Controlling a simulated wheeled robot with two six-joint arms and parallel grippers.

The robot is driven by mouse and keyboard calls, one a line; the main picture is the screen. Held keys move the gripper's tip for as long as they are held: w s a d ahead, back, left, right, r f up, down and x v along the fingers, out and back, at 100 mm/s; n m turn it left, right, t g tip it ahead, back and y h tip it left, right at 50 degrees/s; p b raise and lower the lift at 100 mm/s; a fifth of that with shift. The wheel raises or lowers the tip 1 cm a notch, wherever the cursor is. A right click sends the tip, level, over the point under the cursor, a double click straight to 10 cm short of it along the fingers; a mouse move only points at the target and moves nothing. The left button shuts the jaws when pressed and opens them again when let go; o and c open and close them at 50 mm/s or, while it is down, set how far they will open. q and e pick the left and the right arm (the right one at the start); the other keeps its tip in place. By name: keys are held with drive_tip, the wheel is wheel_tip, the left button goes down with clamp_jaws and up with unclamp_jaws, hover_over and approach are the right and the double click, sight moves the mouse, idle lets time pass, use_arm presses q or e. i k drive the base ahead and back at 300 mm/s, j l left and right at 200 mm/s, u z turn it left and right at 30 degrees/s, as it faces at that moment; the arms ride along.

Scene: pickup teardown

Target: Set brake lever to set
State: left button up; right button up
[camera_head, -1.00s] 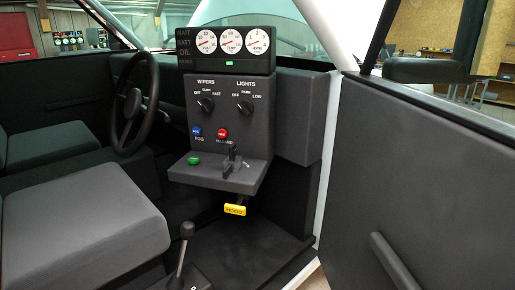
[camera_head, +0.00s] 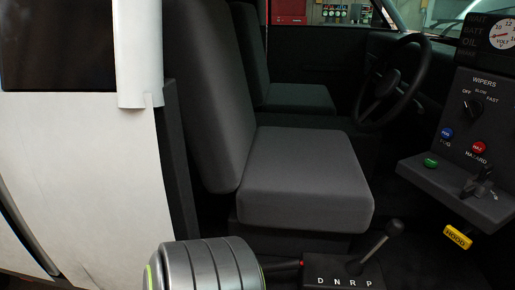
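No lever in the camera_head view carries a readable brake label. A thin red-tipped piece (camera_head: 288,266) shows low beside the seat, partly hidden behind a grey ribbed cylinder that looks like a link of my own arm; I cannot tell whether it is the brake lever. A gear lever (camera_head: 380,242) with a dark knob leans to the right above a box marked D N R P (camera_head: 343,281). A small lever (camera_head: 481,183) stands on the console shelf at the right. Neither of my grippers is in view.
A grey seat (camera_head: 300,180) fills the middle, with a second seat (camera_head: 298,98) behind it. The steering wheel (camera_head: 395,78) and the console (camera_head: 475,125) are at the right. A white door pillar and panel (camera_head: 80,170) stand at the left.

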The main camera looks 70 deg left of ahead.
sight(292, 264)
drive_tip(key=u, duration=2.15)
